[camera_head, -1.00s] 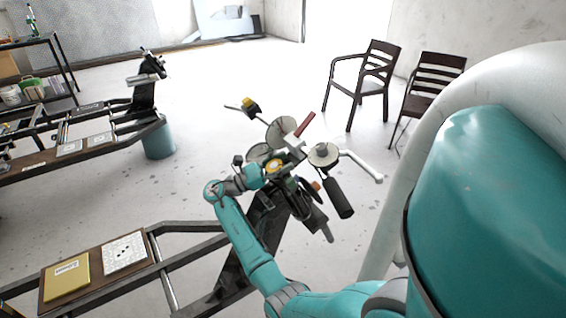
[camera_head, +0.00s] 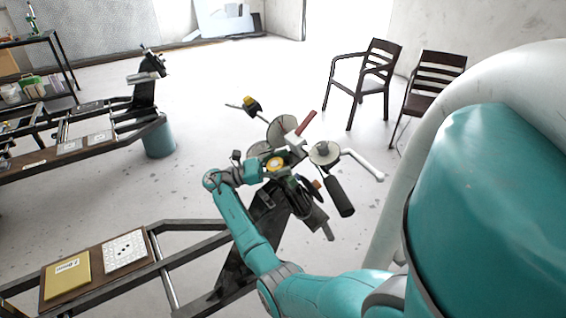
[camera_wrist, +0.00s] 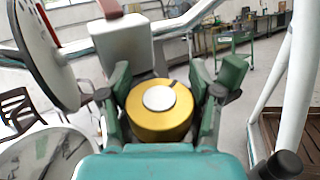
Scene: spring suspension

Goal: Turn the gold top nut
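The gold top nut (camera_head: 275,163) sits at the top of the spring suspension assembly (camera_head: 310,200), near the middle of the head view. In the wrist view the gold nut (camera_wrist: 160,123) is a short cylinder with a silver disc on top. My gripper (camera_head: 264,168) is at the nut, reaching in from the left. In the wrist view the two dark green fingers of my gripper (camera_wrist: 160,100) flank the nut closely, one on each side. Whether the pads touch its sides is unclear.
A white bent bar (camera_head: 362,162) and a dark cylinder (camera_head: 339,197) stick out right of the nut. In the wrist view a pale block (camera_wrist: 123,45) stands just behind the nut and a round disc (camera_wrist: 45,50) is at left. Two chairs (camera_head: 365,80) stand farther back.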

